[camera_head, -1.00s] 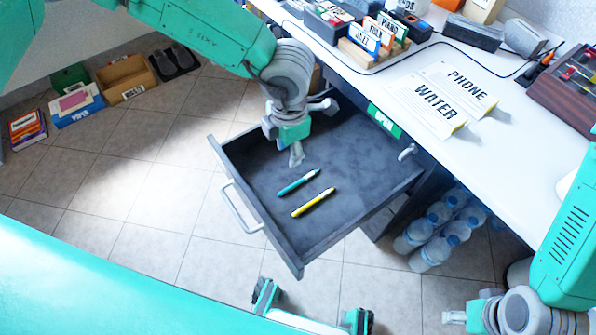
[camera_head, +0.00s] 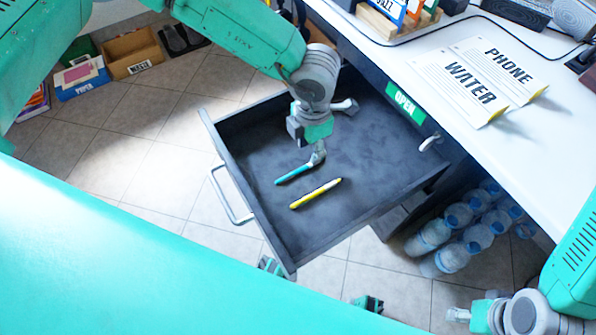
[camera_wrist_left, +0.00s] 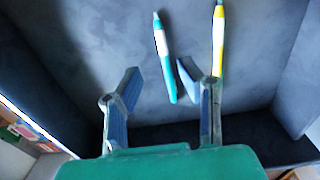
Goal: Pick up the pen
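A teal pen with a white end (camera_head: 293,174) lies on the floor of the open drawer (camera_head: 376,185). A yellow pen with a white end (camera_head: 316,194) lies beside it. My left gripper (camera_head: 317,156) is inside the drawer at the teal pen's far end and covers that end in the head view. In the left wrist view its two fingers (camera_wrist_left: 159,80) are spread. The teal pen (camera_wrist_left: 164,58) shows in the gap, nearer the right finger, and the yellow pen (camera_wrist_left: 218,42) is beyond that finger. My right gripper (camera_head: 458,314) is at the lower right, away from the drawer.
The drawer's walls surround the pens, and a handle (camera_head: 228,198) is on its front. A white desk (camera_head: 415,60) stands at the right, with WATER and PHONE cards (camera_head: 472,85). A green OPEN label (camera_head: 405,103) is near the drawer.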

